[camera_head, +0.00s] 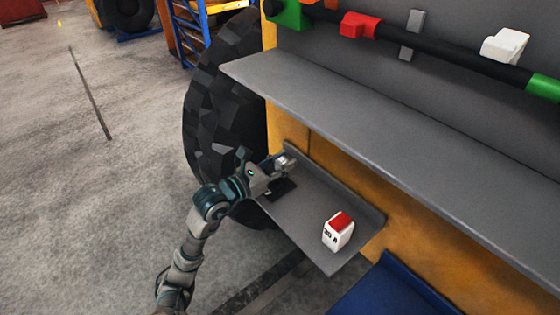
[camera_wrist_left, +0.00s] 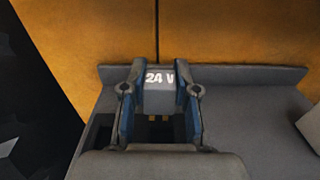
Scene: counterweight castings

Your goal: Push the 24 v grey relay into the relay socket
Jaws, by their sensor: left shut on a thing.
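The grey relay (camera_wrist_left: 158,92), marked "24 V", is held between the two blue fingers of my left gripper (camera_wrist_left: 160,105) in the wrist view. Metal pins show at its lower edge. The left gripper also shows in the head view (camera_head: 283,163), over the back left of a grey shelf tray (camera_head: 300,215). The relay socket (camera_head: 282,188) appears as a dark rectangle in that tray, just in front of the gripper. In the wrist view dark recess shows below and left of the relay. Whether the pins touch the socket cannot be told. My right gripper is out of view.
A white block with a red top (camera_head: 338,231), marked "30 A", stands at the tray's right end. A large black tyre (camera_head: 212,125) is at the left. A blue surface (camera_head: 390,292) lies at lower right.

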